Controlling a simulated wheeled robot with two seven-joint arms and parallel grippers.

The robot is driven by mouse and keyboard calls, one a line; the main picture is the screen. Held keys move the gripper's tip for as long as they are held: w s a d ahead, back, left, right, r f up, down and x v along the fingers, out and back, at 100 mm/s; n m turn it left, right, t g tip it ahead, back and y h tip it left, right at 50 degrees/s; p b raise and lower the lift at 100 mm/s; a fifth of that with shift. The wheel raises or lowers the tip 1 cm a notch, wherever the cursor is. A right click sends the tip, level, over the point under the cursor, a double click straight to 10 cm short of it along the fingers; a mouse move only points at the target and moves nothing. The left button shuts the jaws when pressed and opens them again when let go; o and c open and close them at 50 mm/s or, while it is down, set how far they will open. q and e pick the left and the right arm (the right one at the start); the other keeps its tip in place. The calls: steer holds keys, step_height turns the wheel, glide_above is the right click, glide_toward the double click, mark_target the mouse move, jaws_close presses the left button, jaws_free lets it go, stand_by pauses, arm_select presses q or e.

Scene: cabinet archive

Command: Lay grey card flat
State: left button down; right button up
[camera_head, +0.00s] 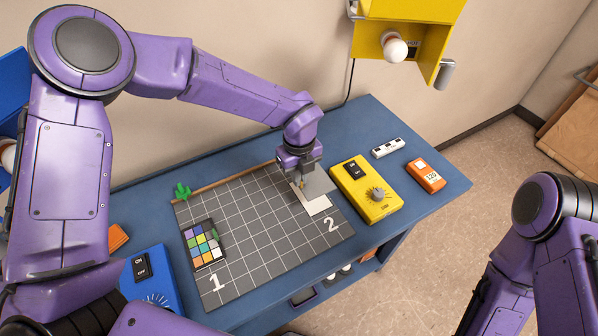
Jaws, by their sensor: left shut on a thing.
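My left gripper (300,182) points down over the right part of the dark gridded mat (259,232), close to the number 2. It is shut on the grey card (321,182), which shows as a plain grey piece beside the fingers. A white card (319,205) lies just in front of the fingers on the mat. The fingers hide part of the grey card, and I cannot tell whether it touches the mat. My right arm shows at the lower right, but its gripper is out of view.
A color chart (204,243) lies on the mat's left side, near the number 1. A yellow control box (366,190), an orange device (426,175) and a white strip (388,147) are on the blue table (437,197) to the right. A blue control box (148,272) stands left. A yellow lamp housing (405,30) hangs above.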

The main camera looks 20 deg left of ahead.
arm_select(q)
steer(key=shift+s+r, duration=0.15)
steer(key=shift+s, duration=0.05)
steer(key=shift+w+a, duration=0.1)
step_height(320, 180, down, 6)
steer(key=b, duration=0.5)
steer(key=shift+w, duration=0.1)
stand_by(0.5)
steer(key=shift+f+b, duration=0.5)
steer(key=c, duration=1.2)
jaws_free()
steer(key=shift+c, duration=0.4)
steer(key=shift+r, duration=0.15)
